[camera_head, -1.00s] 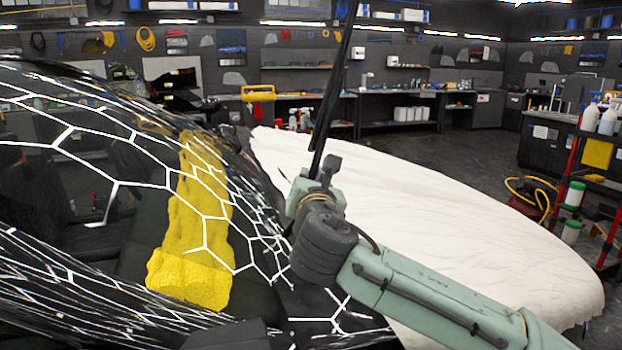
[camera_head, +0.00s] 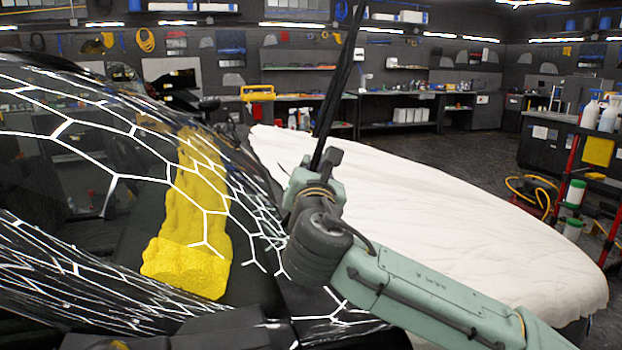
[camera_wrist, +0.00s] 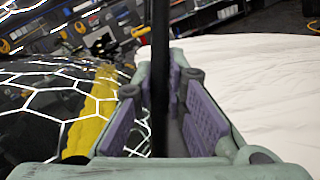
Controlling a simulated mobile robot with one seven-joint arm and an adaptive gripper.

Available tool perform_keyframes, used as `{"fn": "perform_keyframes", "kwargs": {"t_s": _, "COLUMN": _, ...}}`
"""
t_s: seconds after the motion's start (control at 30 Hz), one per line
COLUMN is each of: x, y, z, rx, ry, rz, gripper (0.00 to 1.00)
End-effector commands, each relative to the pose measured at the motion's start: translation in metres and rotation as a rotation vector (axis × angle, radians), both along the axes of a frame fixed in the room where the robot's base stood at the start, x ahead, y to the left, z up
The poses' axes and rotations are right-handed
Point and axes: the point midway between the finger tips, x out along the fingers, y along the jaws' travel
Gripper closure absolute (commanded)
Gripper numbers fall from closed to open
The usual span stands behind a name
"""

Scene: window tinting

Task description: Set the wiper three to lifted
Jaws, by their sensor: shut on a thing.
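The wiper (camera_head: 340,85) is a long thin black arm that stands up steeply from the base of the windshield, leaning right toward its top, which leaves the frame. My gripper (camera_head: 325,160) is at its lower visible part, above the boundary between glass and covered hood. In the wrist view the wiper (camera_wrist: 160,70) runs upright between the two purple-padded fingers of my gripper (camera_wrist: 160,100), which is shut on it. The wiper's lower end and pivot are hidden behind my gripper and arm. The windshield (camera_head: 80,140) has reflected white hexagonal light lines.
A yellow towel (camera_head: 195,210) lies inside, behind the glass. A white cover (camera_head: 430,220) drapes the hood on the right. A cart (camera_head: 590,180) with bottles and a coiled yellow hose (camera_head: 530,190) stand at far right. Open floor lies behind the hood.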

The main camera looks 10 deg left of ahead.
Motion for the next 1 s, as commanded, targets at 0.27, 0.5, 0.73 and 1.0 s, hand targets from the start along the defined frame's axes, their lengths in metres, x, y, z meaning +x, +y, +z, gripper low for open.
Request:
{"fn": "perform_keyframes", "kwargs": {"t_s": 0.27, "x": -0.0036, "y": -0.0019, "z": 0.0003, "rx": 0.012, "ry": -0.019, "rz": -0.011, "gripper": 1.00}}
{"fn": "perform_keyframes", "kwargs": {"t_s": 0.5, "x": -0.0035, "y": -0.0019, "z": 0.0001, "rx": 0.012, "ry": -0.019, "rz": -0.011, "gripper": 0.78}}
{"fn": "perform_keyframes", "kwargs": {"t_s": 0.73, "x": -0.0031, "y": -0.0020, "z": 0.0002, "rx": 0.013, "ry": -0.017, "rz": -0.011, "gripper": 0.67}}
{"fn": "perform_keyframes", "kwargs": {"t_s": 1.0, "x": -0.0058, "y": -0.0026, "z": 0.0000, "rx": 0.013, "ry": -0.019, "rz": -0.010, "gripper": 0.67}}
